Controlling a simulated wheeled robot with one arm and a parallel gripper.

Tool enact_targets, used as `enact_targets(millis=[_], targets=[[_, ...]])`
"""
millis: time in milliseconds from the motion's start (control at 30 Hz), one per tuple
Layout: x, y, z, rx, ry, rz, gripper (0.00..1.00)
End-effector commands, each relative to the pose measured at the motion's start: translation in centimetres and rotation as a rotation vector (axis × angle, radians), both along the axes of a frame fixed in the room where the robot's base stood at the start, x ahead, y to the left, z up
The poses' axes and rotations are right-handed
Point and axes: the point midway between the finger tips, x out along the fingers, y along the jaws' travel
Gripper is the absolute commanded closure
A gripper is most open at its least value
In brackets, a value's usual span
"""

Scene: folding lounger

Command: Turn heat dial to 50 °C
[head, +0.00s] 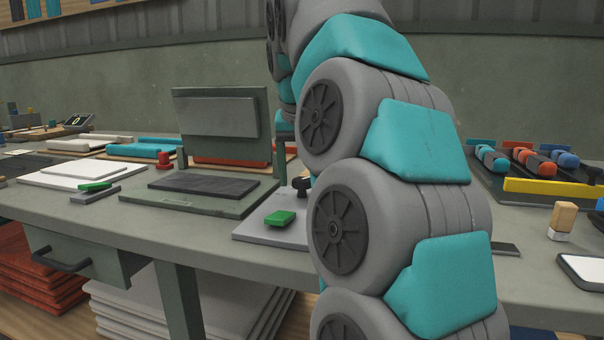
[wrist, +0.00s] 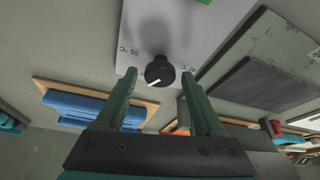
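The heat dial is a round black knob (wrist: 158,72) with a white pointer line, on a light grey plate (wrist: 205,35). In the wrist view the pointer slants to the lower left. Upside-down °C labels are printed on the plate at either side; their numbers are hard to read. My gripper (wrist: 158,74) is open, one green finger on each side of the knob in the picture. Gaps show between fingers and knob; I cannot tell the depth between them. In the head view the black knob (head: 301,186) shows beside my arm, which hides my gripper.
A green block (head: 281,218) sits on the plate. A dark green press with an upright lid (head: 220,120) stands left of it on the workbench (head: 215,230). Coloured rollers (head: 535,163) stand at right.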

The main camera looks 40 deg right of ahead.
Motion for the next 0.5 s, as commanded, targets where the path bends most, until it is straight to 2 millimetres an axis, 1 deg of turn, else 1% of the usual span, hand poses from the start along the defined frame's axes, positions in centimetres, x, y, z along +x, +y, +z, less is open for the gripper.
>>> enact_targets(millis=[333,500], targets=[[-0.02,0.00,0.03,0.001,0.001,0.000,0.22],[-0.24,0.14,0.71,0.001,0.002,-0.001,0.22]])
